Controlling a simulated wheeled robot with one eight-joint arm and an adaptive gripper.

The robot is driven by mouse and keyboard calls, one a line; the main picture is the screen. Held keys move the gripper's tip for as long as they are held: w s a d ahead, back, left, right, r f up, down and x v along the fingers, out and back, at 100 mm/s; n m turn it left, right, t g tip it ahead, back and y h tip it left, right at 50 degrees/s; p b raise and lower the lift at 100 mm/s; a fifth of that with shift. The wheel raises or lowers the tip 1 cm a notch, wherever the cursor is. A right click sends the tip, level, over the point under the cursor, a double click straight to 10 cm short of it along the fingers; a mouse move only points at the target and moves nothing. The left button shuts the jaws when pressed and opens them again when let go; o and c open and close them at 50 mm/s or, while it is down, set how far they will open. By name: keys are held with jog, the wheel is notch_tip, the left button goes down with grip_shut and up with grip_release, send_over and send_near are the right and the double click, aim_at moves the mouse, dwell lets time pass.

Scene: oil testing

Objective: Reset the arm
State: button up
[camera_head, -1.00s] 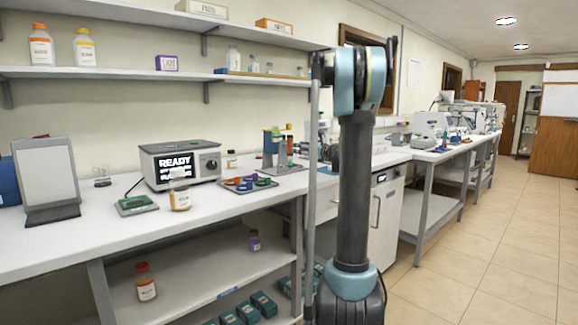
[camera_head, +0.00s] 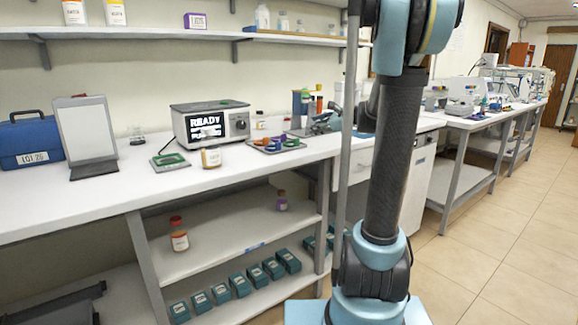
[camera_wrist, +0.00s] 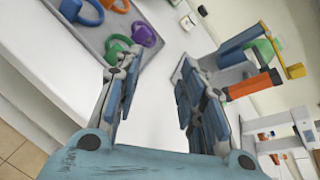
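My arm (camera_head: 392,165) stands upright on the right of the head view, in front of the bench. Its upper part folds over toward the bench. My gripper (camera_wrist: 157,68) shows in the wrist view with its two blue-and-grey fingers spread apart and nothing between them.
Several teal boxes (camera_head: 241,285) fill the low shelf. Floor at right (camera_head: 510,240) is clear.

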jog(key=s+a+f+n+g+h, duration=0.1)
jog(key=s+f+n+g, duration=0.1)
jog(key=s+f+n, duration=0.35)
jog(key=s+f+n+g+h, duration=0.1)
jog(key=s+f+n, duration=0.1)
jog(key=s, duration=0.7)
jog(key=s+a+f+n+g+h, duration=0.1)
jog(key=s+f+n+g+h, duration=0.2)
jog(key=s, duration=0.4)
jog(key=s+d+f+n+h, duration=0.1)
jog(key=s+d+f+n, duration=0.2)
jog(key=s, duration=0.3)
jog(key=s+d+f+n+g+h, duration=0.1)
jog(key=s+d+f+n+h, duration=0.1)
jog(key=s+f, duration=0.4)
jog(key=s+d+f+n+g+h, duration=0.1)
jog(key=s+d+f+n, duration=0.3)
jog(key=s, duration=0.4)
jog(key=shift+f+n+h, duration=0.4)
jog(key=shift+f+n, duration=0.1)
jog(key=shift+n, duration=0.05)
jog(key=shift+w+f, duration=0.2)
jog(key=shift+w, duration=0.15)
